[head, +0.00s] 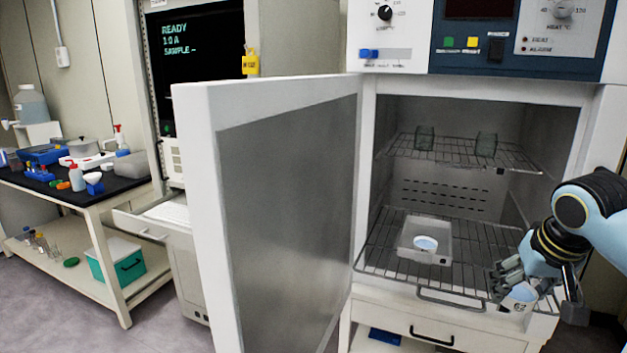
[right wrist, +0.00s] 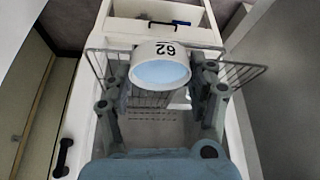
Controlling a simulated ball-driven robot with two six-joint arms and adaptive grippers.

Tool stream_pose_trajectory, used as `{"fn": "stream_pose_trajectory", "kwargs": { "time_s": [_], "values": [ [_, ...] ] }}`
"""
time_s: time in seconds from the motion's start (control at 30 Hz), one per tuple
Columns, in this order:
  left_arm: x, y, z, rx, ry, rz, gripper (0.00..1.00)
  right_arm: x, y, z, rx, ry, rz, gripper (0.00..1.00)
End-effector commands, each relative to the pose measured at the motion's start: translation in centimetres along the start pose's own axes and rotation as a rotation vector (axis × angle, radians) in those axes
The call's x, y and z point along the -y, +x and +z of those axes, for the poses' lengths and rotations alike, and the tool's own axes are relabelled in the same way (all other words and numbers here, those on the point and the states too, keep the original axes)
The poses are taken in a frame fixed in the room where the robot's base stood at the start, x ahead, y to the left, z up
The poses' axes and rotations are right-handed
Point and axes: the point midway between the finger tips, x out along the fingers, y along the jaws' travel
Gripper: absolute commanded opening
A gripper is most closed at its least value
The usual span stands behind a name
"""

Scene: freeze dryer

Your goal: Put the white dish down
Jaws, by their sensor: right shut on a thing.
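The white dish (head: 522,293) carries the number 62 and has a pale blue inside. My right gripper (head: 515,281) is shut on it, just in front of the open chamber's lower right corner. In the right wrist view the dish (right wrist: 160,70) sits between the fingers (right wrist: 165,92), its number upside down, with wire rack behind it. My left gripper is not in view.
The chamber door (head: 285,200) stands open to the left. The lower shelf is bare on both sides of the tray. A drawer (head: 430,330) is below. A cluttered bench (head: 120,190) stands far left.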

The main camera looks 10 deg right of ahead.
Motion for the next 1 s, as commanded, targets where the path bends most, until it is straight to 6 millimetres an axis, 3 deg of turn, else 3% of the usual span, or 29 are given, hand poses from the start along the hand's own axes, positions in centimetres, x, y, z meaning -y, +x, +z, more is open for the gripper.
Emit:
{"fn": "stream_pose_trajectory", "kwargs": {
  "time_s": [0.3,0.63,0.77,1.0],
  "values": [
    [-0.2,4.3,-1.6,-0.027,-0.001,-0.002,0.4,0.0,4.1,1.9,0.003,0.0,0.001,0.27],
    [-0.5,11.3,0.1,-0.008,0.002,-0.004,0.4,-0.1,10.9,5.1,0.014,-0.002,0.005,0.27],
    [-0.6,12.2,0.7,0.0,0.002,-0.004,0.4,-0.1,11.9,5.6,0.016,-0.003,0.005,0.27],
    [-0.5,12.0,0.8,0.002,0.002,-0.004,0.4,-0.1,11.6,5.4,0.015,-0.002,0.005,0.27]
  ]
}}
